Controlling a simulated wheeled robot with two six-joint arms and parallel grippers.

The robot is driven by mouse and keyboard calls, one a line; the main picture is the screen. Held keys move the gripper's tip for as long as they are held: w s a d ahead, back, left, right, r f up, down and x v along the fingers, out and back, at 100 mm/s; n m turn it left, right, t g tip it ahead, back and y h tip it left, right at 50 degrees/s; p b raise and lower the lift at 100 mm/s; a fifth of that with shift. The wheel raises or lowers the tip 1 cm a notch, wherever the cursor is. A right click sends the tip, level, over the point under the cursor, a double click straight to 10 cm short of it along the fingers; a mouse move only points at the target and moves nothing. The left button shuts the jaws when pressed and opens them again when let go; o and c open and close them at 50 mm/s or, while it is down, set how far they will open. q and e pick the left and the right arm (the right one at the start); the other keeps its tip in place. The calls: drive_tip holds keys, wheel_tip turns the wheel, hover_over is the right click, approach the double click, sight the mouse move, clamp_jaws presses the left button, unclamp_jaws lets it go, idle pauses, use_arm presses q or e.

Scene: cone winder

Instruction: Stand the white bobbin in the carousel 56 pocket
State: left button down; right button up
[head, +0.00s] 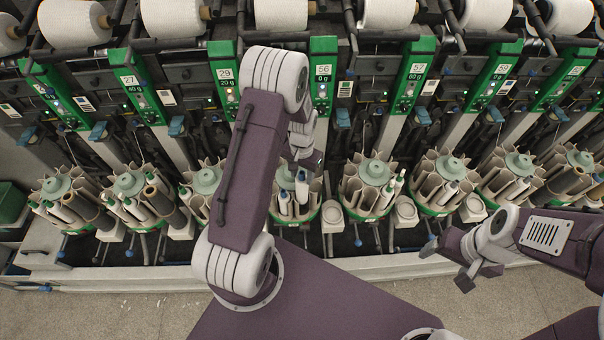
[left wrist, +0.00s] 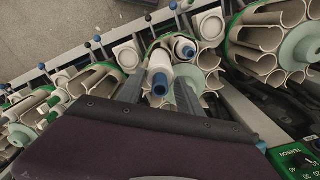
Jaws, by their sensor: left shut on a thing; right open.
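The carousel (head: 299,221) under the 56 sign (head: 322,72) is partly hidden by my left arm in the head view; it also shows in the left wrist view (left wrist: 207,60). My left gripper (head: 303,163) is over it, its fingers shut on a white bobbin (left wrist: 160,72) with a blue tip. The bobbin is among the cream pockets as seen from above; I cannot tell how deep its lower end is. Another blue-tipped bobbin (left wrist: 185,47) stands beside it in the carousel. My right gripper (head: 448,266) is open and empty at the right, in front of the machine.
Neighbouring carousels stand close on both sides, including one (head: 368,180) to the right and one (head: 205,180) to the left, with bobbins in some pockets. Small cream cups (head: 405,211) sit between them. Green sign posts and white yarn packages (head: 388,14) line the back.

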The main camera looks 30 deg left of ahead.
sight(302, 182)
use_arm(q)
drive_tip(key=shift+f+b, duration=1.5)
drive_tip(key=shift+f, duration=0.7)
drive_tip(key=shift+f+b, duration=1.7)
drive_tip(key=shift+f, duration=0.55)
drive_tip(key=shift+f+b, duration=0.75)
drive_tip(key=shift+f, duration=0.3)
drive_tip(key=c, duration=0.7)
unclamp_jaws()
drive_tip(key=shift+r, duration=0.15)
